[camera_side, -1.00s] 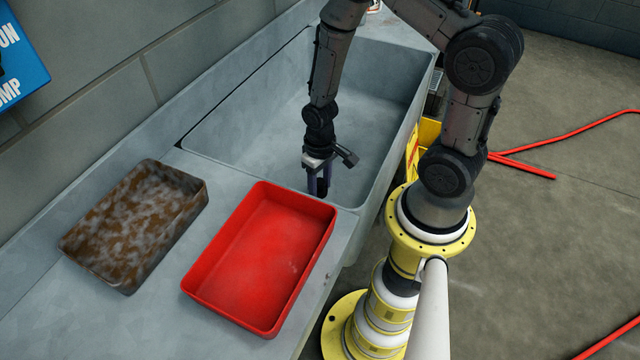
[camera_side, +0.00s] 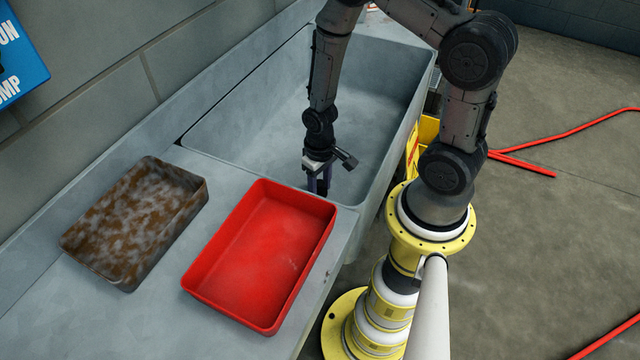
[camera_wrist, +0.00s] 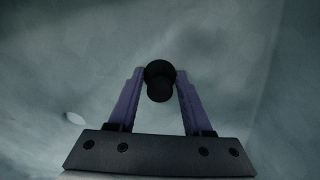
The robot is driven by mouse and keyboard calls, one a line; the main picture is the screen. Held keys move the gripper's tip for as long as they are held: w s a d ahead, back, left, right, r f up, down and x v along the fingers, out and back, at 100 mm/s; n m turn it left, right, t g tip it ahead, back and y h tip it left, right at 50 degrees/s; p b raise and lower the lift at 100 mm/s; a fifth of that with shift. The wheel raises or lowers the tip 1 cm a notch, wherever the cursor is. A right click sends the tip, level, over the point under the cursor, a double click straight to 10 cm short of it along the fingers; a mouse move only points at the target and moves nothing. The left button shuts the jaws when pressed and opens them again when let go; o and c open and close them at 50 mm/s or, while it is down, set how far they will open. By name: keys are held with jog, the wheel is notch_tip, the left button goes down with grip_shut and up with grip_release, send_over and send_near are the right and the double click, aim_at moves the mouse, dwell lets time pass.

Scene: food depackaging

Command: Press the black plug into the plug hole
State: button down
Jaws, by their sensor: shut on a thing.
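The black plug (camera_wrist: 159,90) shows in the wrist view as a dark rounded piece between the tips of my gripper (camera_wrist: 159,78). My gripper's purple fingers are shut on it. In the side view my gripper (camera_side: 319,185) points down inside the grey sink basin (camera_side: 250,115), near its front end, and the plug cannot be made out there. A small pale oval spot (camera_wrist: 75,118) lies on the basin surface at the left of the wrist view, apart from the plug. I cannot tell if it is the plug hole.
The basin walls surround my gripper. Red hoses (camera_side: 580,130) lie on the floor at right.

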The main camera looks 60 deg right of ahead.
jog(key=shift+c, duration=1.2)
grip_release()
notch_tip(320, 180, up, 14)
jog(key=shift+f, duration=0.15)
notch_tip(320, 180, up, 6)
jog(key=t, duration=0.2)
send_over(319, 183)
jog(key=w+a, duration=0.1)
jog(key=w, duration=0.1)
notch_tip(319, 183, up, 10)
jog(key=s+a+f+n+t, duration=0.1)
jog(key=s+a+n+t, duration=0.1)
jog(key=a+t, duration=0.1)
jog(key=s+a+r+n, duration=0.1)
jog(key=s+r, duration=0.4)
jog(key=s, duration=0.5)
jog(key=shift+a+t, duration=0.4)
jog(key=shift+a, duration=0.05)
